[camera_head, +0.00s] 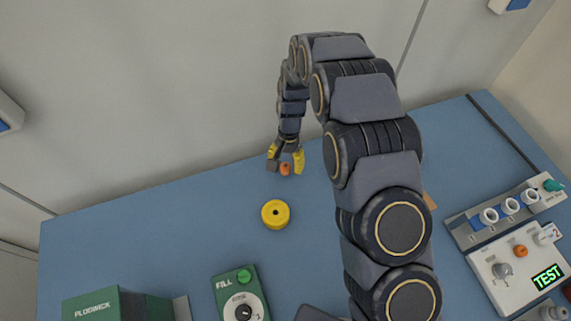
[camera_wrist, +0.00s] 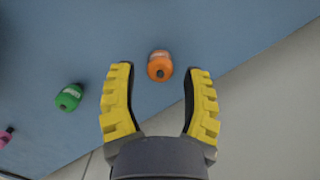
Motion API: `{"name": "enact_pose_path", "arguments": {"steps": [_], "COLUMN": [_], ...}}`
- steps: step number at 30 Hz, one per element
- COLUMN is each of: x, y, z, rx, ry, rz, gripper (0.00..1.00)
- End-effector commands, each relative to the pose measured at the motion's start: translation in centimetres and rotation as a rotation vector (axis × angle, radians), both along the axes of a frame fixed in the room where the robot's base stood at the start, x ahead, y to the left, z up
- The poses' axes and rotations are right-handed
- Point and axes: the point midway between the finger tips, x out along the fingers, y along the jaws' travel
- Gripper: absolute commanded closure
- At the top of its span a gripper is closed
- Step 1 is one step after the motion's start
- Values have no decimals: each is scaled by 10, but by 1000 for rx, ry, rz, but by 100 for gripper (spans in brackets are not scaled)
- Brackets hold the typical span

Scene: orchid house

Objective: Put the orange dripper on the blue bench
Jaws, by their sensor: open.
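The orange dripper (camera_head: 285,169) is a small rounded piece near the back edge of the blue bench (camera_head: 160,235). In the wrist view the orange dripper (camera_wrist: 160,65) shows against the blue surface, between and slightly beyond the tips of my yellow fingers. My gripper (camera_head: 285,167) is open, with one finger on each side of the dripper and a visible gap to both. I cannot tell whether the dripper touches the bench.
A green dripper (camera_wrist: 69,97) and a pink piece (camera_wrist: 5,137) lie left in the wrist view. A yellow disc (camera_head: 275,214) sits nearer the front. A green FILL device (camera_head: 240,290), a green box (camera_head: 110,305) and a TEST panel (camera_head: 515,270) stand around. A wall (camera_head: 150,100) lies behind.

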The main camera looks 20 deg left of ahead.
Motion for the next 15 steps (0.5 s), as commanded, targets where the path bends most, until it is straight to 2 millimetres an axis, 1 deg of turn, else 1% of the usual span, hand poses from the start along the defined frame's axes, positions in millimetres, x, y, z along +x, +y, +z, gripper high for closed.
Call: {"name": "enact_pose_path", "arguments": {"steps": [1, 3, 9, 12, 15], "x": [2, 6, 12, 13, 15], "y": [0, 1, 1, 0, 0], "z": [11, 27, 70, 86, 97], "rx": [3, 5, 6, 4, 4], "ry": [-4, -7, -10, -5, -4], "rz": [-1, -2, -1, -2, -2], "gripper": [52, 52, 52, 52, 52]}}
